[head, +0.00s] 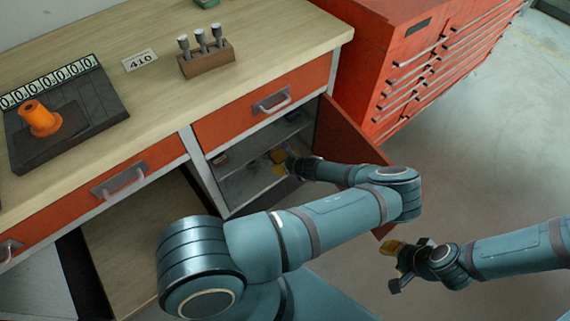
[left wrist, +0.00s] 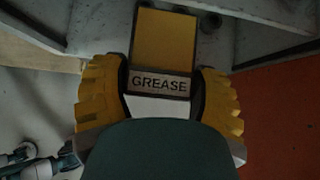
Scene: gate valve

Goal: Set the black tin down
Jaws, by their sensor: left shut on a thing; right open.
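My left gripper (head: 281,160) reaches into the open cabinet (head: 243,188) under the right drawer. In the left wrist view its yellow fingers stand on both sides of a tin (left wrist: 165,48) and are shut on it. The tin shows a yellow face, dark edges and a label reading GREASE (left wrist: 160,84). The tin is hard to make out in the head view, and I cannot tell whether it touches the shelf. My right gripper (head: 394,267) is open and empty, outside the cabinet over the floor.
The orange cabinet door (head: 345,143) stands open close to my left forearm. A red tool chest (head: 385,60) stands to the right. On the bench are a rack of three tools (head: 206,62), a 410 card (head: 139,61) and an orange spool (head: 40,118).

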